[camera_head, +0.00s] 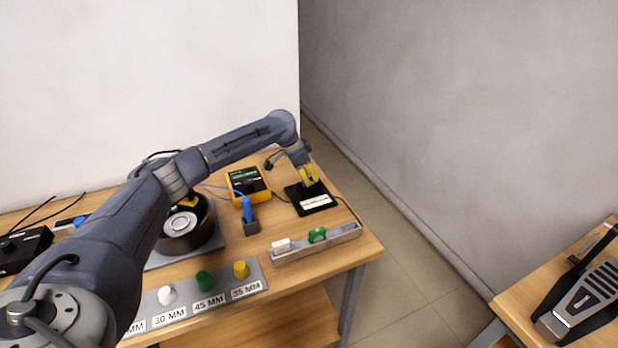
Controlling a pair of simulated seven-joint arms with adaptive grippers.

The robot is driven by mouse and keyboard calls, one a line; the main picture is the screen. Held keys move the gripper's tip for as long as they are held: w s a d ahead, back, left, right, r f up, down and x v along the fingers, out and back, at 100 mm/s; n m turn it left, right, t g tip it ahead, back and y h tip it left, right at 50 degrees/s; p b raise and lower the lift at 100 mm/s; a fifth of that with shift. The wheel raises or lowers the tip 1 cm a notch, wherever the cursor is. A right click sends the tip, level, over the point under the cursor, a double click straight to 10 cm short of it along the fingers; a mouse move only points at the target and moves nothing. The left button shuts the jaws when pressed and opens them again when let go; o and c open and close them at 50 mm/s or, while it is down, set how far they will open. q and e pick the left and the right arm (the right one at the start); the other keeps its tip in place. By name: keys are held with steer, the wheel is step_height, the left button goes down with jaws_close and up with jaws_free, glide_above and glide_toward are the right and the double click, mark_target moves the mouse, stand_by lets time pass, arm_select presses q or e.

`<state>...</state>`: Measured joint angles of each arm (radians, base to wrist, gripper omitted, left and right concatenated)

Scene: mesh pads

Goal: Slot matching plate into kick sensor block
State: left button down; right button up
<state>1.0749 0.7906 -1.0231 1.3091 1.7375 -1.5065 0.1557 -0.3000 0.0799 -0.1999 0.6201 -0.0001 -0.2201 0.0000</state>
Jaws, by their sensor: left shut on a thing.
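My left gripper (309,181) reaches over the far right part of the table and points down. It is shut on a small yellow piece (313,172), partly hidden by the fingers. Directly below is a black block (330,205) with a white label on its front. I cannot tell whether the yellow piece touches the block or is inside it. A grey tray (345,235) in front holds a white piece (281,245) and a green piece (317,235). A black and silver pedal (583,303) stands on a separate table at right. My right gripper is not in view.
A yellow meter (249,184) and a blue-handled tool in a dark holder (251,227) stand left of the block. A labelled grey strip (218,291) carries white, green and yellow knobs. A round drum (187,240) is partly behind my arm. Floor separates the tables.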

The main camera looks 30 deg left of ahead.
arm_select(q)
steer(key=c, duration=1.5)
jaws_free()
steer(key=v, duration=1.2)
steer(key=shift+r, duration=0.1)
steer(key=shift+w, duration=0.1)
